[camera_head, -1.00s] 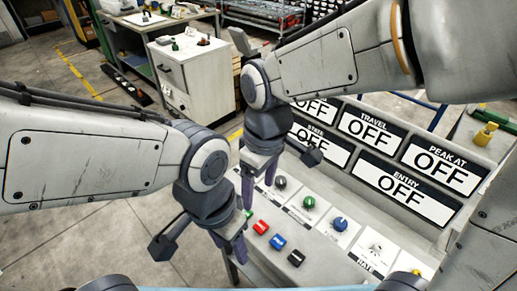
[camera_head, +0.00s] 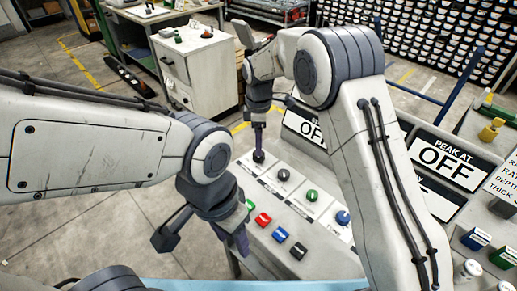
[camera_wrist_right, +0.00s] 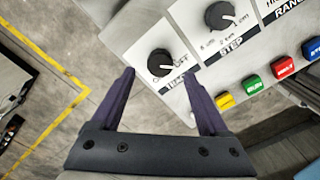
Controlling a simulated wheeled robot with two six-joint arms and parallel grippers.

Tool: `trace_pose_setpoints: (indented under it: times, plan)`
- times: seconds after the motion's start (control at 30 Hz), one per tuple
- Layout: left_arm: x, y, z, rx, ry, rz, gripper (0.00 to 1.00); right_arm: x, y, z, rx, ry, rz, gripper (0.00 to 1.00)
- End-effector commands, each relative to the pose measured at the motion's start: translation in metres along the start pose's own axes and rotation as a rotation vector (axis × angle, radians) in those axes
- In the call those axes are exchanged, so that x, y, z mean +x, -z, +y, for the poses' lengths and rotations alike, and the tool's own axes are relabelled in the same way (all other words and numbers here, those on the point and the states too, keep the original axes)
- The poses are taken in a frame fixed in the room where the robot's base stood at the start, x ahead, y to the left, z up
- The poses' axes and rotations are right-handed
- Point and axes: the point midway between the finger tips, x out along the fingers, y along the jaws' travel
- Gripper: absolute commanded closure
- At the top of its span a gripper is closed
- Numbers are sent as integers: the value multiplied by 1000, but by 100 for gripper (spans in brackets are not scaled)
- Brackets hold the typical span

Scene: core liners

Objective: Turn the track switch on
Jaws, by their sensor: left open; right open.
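A black rotary knob (camera_wrist_right: 160,63) with a pale pointer mark sits at the console's end in the right wrist view. The label below it is partly legible, seemingly starting "TRA". It also shows in the head view (camera_head: 259,156). My right gripper (camera_wrist_right: 158,73) is open, its purple fingers pointing at this knob, which appears between the fingertips; contact cannot be told. In the head view my right gripper (camera_head: 258,143) is directly above the knob. My left gripper (camera_head: 240,247) is open and empty, lower, beside the console's front edge.
A second black knob (camera_wrist_right: 219,15), labelled STEP, is beside the first. Green (camera_head: 312,195) and blue (camera_head: 342,217) knobs follow along the console. Red (camera_head: 263,219), blue (camera_head: 280,235) and black (camera_head: 298,251) buttons line its front. OFF signs (camera_head: 445,160) stand behind, partly hidden by my right arm.

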Motion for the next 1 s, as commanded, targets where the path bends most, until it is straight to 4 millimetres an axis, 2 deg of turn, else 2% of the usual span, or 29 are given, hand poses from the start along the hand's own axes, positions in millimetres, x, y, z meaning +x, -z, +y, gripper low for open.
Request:
trace_pose_setpoints:
  times: [0.1,0.23,0.6,0.63,0.77,0.8,0.83,1.0]
  plan:
    - [-3,0,0,0,0,0,48,20,0,-1,0,4,-1,22]
    - [-4,0,0,0,0,0,48,34,0,-1,1,2,0,22]
    - [-4,0,0,0,0,0,48,41,0,0,1,-1,1,22]
    - [-4,0,0,0,0,0,48,41,0,0,1,-1,1,26]
    - [-4,0,0,0,0,0,48,41,0,0,1,-1,1,75]
    - [-4,0,0,0,0,0,48,41,0,0,1,-1,1,91]
    - [-4,0,0,0,0,0,48,41,0,0,1,-1,1,100]
    - [-4,0,0,0,0,0,48,40,0,0,6,0,1,100]
